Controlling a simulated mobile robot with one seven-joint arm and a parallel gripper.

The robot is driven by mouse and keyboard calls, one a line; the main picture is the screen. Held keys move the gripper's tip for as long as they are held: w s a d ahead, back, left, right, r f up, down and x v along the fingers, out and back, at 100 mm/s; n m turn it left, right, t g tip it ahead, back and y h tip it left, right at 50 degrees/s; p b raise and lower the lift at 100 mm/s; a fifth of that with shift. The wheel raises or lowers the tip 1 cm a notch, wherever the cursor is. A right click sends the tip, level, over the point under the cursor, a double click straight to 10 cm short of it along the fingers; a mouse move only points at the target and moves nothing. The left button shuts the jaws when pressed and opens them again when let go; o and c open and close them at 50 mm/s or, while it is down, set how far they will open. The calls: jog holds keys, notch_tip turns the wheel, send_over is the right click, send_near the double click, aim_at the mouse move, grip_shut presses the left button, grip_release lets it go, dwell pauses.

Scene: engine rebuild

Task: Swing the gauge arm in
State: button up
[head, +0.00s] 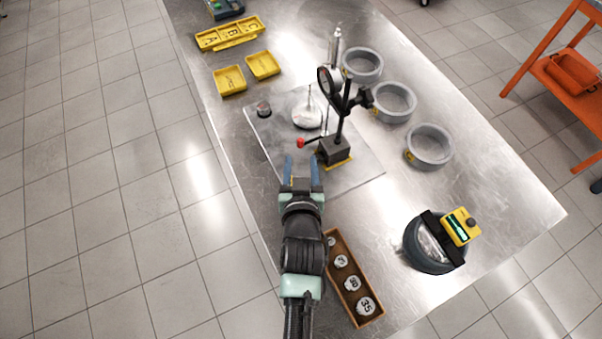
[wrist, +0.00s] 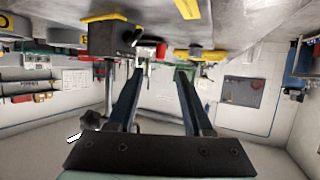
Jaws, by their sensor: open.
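The gauge stand has a dark block base (head: 333,151), an upright post and a dial gauge (head: 324,81) at its top left. A thin arm with a red knob (head: 300,143) reaches left from the stand, low over the steel plate (head: 365,178). My gripper (head: 301,160) is open and empty, just on the near side of the red knob. In the wrist view, which is upside down, the red knob (wrist: 160,49) shows beyond the gap between my fingers (wrist: 160,76). The base (wrist: 112,38) is left of them there. The knob appears apart from both fingers.
A pale round part (head: 306,119) and a small dark cylinder (head: 263,109) are on the plate. Grey rings (head: 428,147) stand along the right. A wooden tray (head: 336,244) of numbered pieces lies beside my arm. Yellow trays (head: 229,80) are at the back left.

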jog(key=shift+v, duration=1.8)
